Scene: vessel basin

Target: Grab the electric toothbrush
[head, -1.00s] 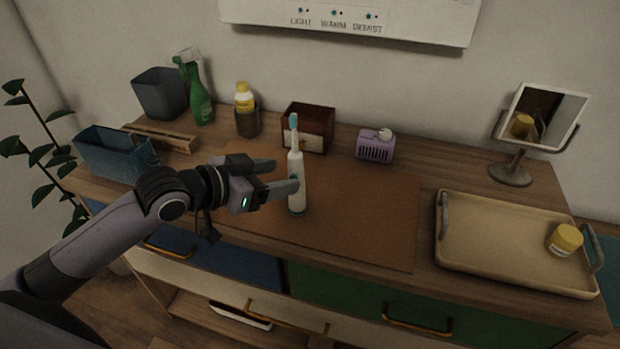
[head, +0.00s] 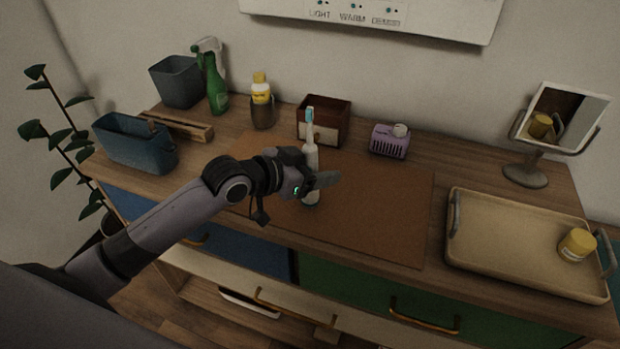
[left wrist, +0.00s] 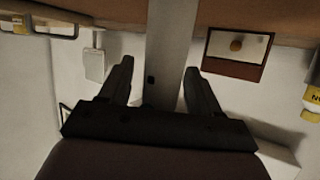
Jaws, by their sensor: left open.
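The electric toothbrush (head: 311,157) is white with a light blue head and stands upright on the brown mat (head: 390,215). My left gripper (head: 316,179) is at its lower handle, hiding part of it in the head view. In the left wrist view, the toothbrush handle (left wrist: 168,50), with a small dark button, stands between the two open fingers (left wrist: 158,80). Gaps show on both sides of the handle. My right gripper is not in view.
Behind the toothbrush stand a wooden box (head: 324,119) and a lilac slotted holder (head: 389,141). A bottle (head: 262,92), a green spray bottle (head: 215,82) and a blue bin (head: 135,146) are to the left. A tan tray (head: 500,255) and a mirror (head: 560,118) are right.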

